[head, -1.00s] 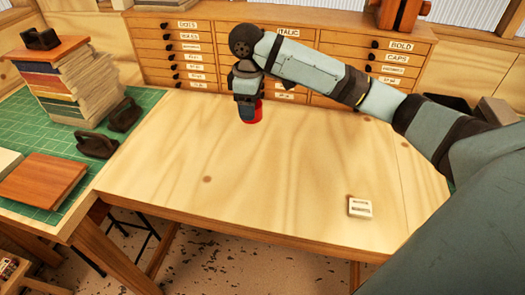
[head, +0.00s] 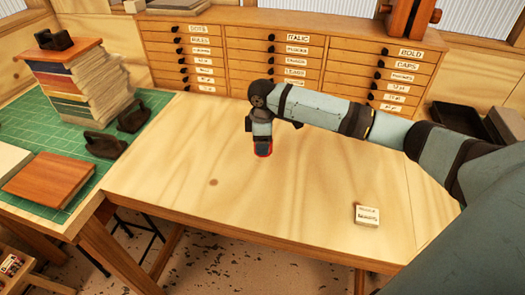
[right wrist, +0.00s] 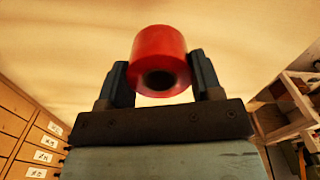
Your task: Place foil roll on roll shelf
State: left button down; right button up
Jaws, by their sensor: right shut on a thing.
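The red foil roll (head: 263,153) is in my right gripper (head: 262,142), over the middle of the wooden table. In the right wrist view the red roll (right wrist: 160,55) sits between the two dark fingers of the gripper (right wrist: 160,78), with its dark end hole facing the camera. In the head view the gripper mostly covers the roll, and I cannot tell whether the roll touches the table. I cannot clearly identify the roll shelf; a wooden rack (right wrist: 300,105) shows partly at the right of the right wrist view. My left gripper is out of view.
The table (head: 190,175) is mostly clear, with a small white labelled block (head: 367,215) near its front right. A drawer cabinet (head: 275,60) stands behind. A green mat (head: 40,125) with books (head: 75,88) is at left. A wooden crate (head: 22,280) shows at bottom left.

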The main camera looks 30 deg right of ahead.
jog(key=shift+f, duration=2.25)
jog(key=shift+f, duration=0.1)
jog(key=o, duration=1)
